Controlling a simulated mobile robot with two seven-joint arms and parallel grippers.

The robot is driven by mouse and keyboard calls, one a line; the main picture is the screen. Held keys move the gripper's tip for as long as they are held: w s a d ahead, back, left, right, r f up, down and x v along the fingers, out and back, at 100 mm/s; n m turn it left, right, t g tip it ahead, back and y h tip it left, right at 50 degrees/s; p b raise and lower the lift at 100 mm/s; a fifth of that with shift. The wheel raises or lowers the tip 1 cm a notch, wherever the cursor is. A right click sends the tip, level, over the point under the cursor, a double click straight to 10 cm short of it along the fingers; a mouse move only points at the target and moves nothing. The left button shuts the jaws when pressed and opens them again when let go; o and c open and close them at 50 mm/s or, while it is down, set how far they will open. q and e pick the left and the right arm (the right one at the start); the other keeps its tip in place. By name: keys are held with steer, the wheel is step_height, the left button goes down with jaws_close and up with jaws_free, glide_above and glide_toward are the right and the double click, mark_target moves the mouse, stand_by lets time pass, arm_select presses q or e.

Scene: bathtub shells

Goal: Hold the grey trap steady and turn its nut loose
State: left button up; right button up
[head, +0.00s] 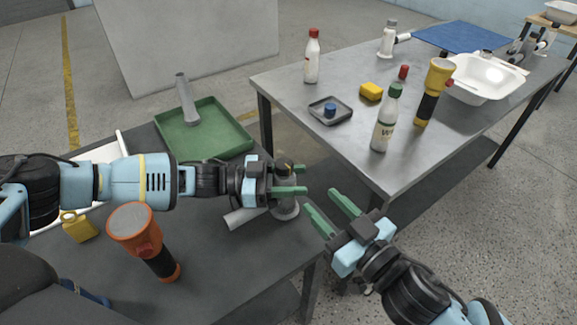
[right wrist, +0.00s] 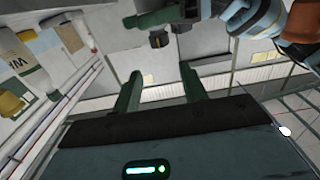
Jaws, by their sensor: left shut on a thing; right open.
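The grey trap (head: 286,208) stands near the right edge of the near dark table in the head view, with a grey pipe (head: 243,218) reaching out to its left. My left gripper (head: 302,180) is shut on the trap's upper part, its green fingers on either side. A dark piece (head: 284,166) shows at the top, perhaps the nut; the fingers partly hide it. My right gripper (head: 321,199) is open and empty, just right of the trap and apart from it. In the right wrist view its two fingers (right wrist: 158,88) stand apart with nothing between them.
A green tray (head: 240,139) holding a grey tube (head: 186,99) lies behind my left arm. An orange flashlight (head: 136,232) and yellow padlock-like piece (head: 79,228) are in front. Bottles, a yellow flashlight (head: 433,92) and a white basin (head: 487,82) stand on the other table.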

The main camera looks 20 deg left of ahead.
mark_target(286, 170)
steer(key=x, duration=1.2)
steer(key=c, duration=0.7)
steer(key=shift+s+a+m+t+h, duration=0.15)
steer(key=shift+m+t+h, duration=0.35)
steer(key=shift+t, duration=0.05)
steer(key=shift+s+a+m+t+h, duration=0.1)
steer(key=shift+a+m+t+h, duration=0.05)
steer(key=shift+m+t+h, duration=0.4)
steer(key=shift+a+r+m+t+h, duration=0.1)
steer(key=shift+r+m+t+h, duration=0.05)
steer(key=shift+m+t+h, duration=1.25)
steer(key=shift+h, duration=0.25)
steer(key=o, duration=0.7)
